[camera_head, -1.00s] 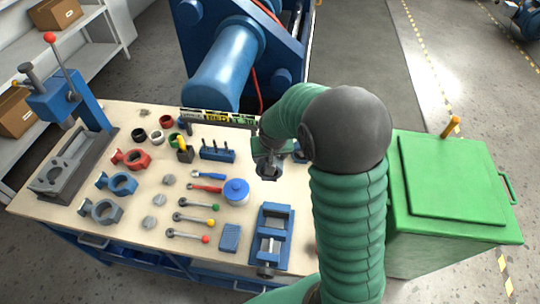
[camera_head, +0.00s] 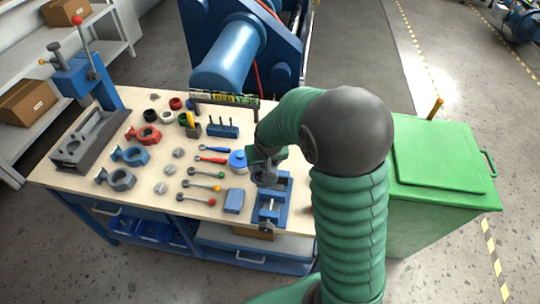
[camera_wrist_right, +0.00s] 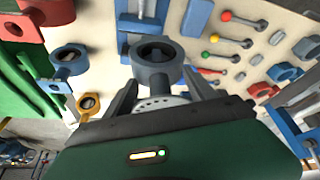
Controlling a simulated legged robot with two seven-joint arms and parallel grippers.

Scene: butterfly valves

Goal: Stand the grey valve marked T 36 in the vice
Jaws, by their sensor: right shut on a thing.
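My right gripper (camera_head: 266,176) is shut on a grey valve, which shows best in the right wrist view (camera_wrist_right: 157,72) as an upright ring body with a round bore between the two fingers. The marking on it cannot be read. In the head view, the gripper and valve are over the far end of the blue vice (camera_head: 270,212). The vice has a pale slot between its jaws and stands at the bench's front right. In the wrist view the vice (camera_wrist_right: 136,25) lies just beyond the valve. I cannot tell whether they touch. My left gripper is not in view.
Left of the vice are a blue block (camera_head: 234,201), a blue-lidded pot (camera_head: 238,160) and several coloured-knob handles (camera_head: 205,186). Blue-grey (camera_head: 122,179) and red valves (camera_head: 148,136) lie further left. Red, blue and orange valves (camera_wrist_right: 88,104) show in the wrist view. A green bin (camera_head: 440,170) stands right.

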